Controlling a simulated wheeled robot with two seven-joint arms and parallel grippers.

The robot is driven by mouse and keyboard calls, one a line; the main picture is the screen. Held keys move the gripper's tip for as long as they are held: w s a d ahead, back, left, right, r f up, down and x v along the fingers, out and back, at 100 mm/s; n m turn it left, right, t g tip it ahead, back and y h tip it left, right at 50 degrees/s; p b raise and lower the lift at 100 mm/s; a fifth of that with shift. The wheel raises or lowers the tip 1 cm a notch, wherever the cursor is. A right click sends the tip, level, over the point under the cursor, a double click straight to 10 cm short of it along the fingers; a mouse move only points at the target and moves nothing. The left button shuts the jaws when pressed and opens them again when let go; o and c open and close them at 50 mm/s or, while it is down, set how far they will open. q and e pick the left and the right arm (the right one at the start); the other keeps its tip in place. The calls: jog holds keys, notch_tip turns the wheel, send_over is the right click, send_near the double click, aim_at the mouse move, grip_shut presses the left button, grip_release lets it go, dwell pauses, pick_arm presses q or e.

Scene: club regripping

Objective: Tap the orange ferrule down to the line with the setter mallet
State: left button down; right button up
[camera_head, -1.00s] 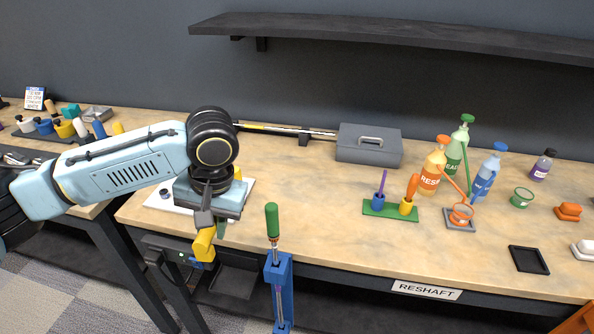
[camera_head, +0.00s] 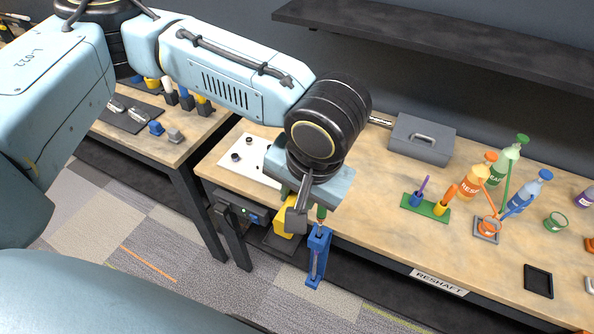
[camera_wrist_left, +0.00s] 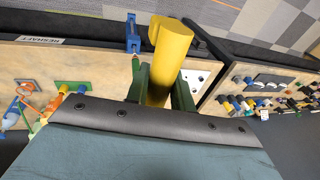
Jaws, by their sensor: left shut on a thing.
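My left gripper (camera_head: 296,200) is shut on the yellow setter mallet (camera_head: 283,222), which hangs below the wrist just left of the blue clamp (camera_head: 317,258). In the left wrist view the mallet (camera_wrist_left: 168,60) is a yellow cylinder between dark green fingers (camera_wrist_left: 160,88). The blue clamp stands at the bench's front edge, with an upright thin shaft in it. A green piece (camera_head: 321,212) tops the shaft, partly hidden by my gripper. A small reddish-orange bit shows below the green, too small to identify surely as the ferrule; the line cannot be made out. My right gripper is not in view.
A green stand (camera_head: 426,208), a grey box (camera_head: 422,139) and several bottles, including an orange one (camera_head: 473,182), stand right of the clamp. A white board (camera_head: 240,160) lies behind my gripper. A dark shelf (camera_head: 440,45) overhangs the back.

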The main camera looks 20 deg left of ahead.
pick_arm(q)
jog(key=shift+s+r, duration=0.2)
jog(key=shift+r, duration=0.05)
jog(key=shift+s+f, duration=0.1)
jog(key=shift+f, duration=0.25)
jog(key=s+d+f+b+x, duration=0.1)
jog(key=d+b+x, duration=0.1)
jog(key=b+x, duration=0.65)
jog(key=shift+a+r+p, duration=0.15)
jog(key=shift+r+p, duration=2.8)
jog(key=shift+p, duration=1.3)
